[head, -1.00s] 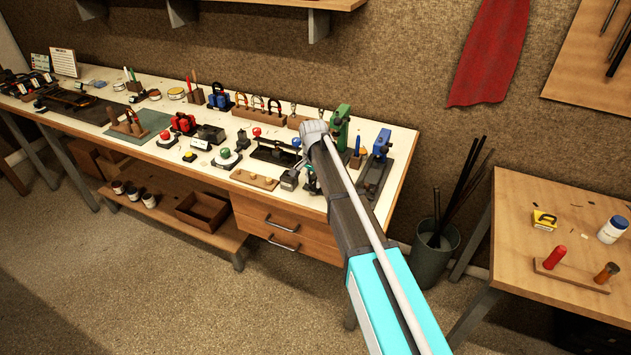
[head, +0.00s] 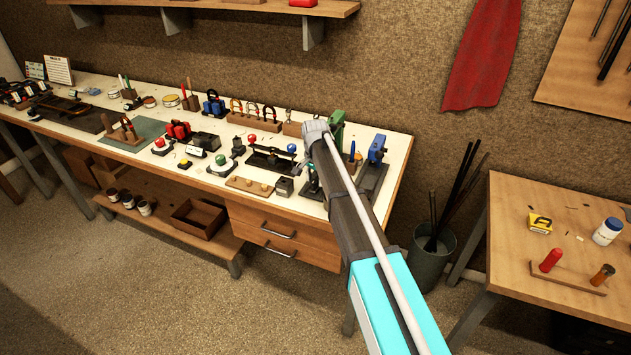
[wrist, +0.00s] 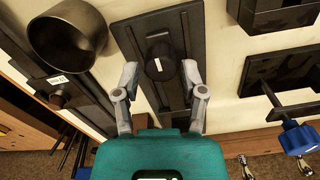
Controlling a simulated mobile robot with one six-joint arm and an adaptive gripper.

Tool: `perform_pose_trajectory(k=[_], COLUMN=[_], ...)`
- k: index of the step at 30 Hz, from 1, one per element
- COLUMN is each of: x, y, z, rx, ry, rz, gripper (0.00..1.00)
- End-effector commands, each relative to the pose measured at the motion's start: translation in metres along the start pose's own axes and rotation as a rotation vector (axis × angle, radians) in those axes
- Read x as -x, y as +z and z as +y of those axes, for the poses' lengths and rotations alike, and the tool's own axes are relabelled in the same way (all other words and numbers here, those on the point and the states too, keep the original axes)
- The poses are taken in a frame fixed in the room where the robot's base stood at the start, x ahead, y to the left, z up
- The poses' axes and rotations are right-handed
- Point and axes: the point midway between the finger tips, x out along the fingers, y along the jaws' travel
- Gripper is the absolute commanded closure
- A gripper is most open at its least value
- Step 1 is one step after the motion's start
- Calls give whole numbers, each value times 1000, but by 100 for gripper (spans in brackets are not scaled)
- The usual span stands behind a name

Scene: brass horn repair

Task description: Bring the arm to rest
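My arm reaches over the long workbench (head: 222,164) in the head view, and my gripper (head: 306,150) is at its far end above the bench's right part. In the wrist view my gripper (wrist: 160,76) is open, its two fingers wide apart. A dark upright post with a pale mark (wrist: 160,62) on a black plate (wrist: 150,22) lies between and beyond the fingers, with gaps on both sides. I see nothing held. The arm hides part of the bench behind it in the head view.
Beside the gripper are a green device (head: 337,130) and a blue-topped device (head: 376,150). The wrist view shows a dark round cup (wrist: 68,38) and a blue knob (wrist: 298,138). A bin with rods (head: 432,255) stands between the benches. Open floor (head: 130,285) lies in front.

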Motion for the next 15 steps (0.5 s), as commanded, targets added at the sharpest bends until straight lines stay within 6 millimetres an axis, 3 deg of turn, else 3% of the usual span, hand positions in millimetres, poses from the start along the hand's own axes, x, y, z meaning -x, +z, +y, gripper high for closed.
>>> perform_pose_trajectory(k=[15], x=[0], y=[3], z=[-1], rx=[2], ry=[0], rz=[-5], gripper=[26])
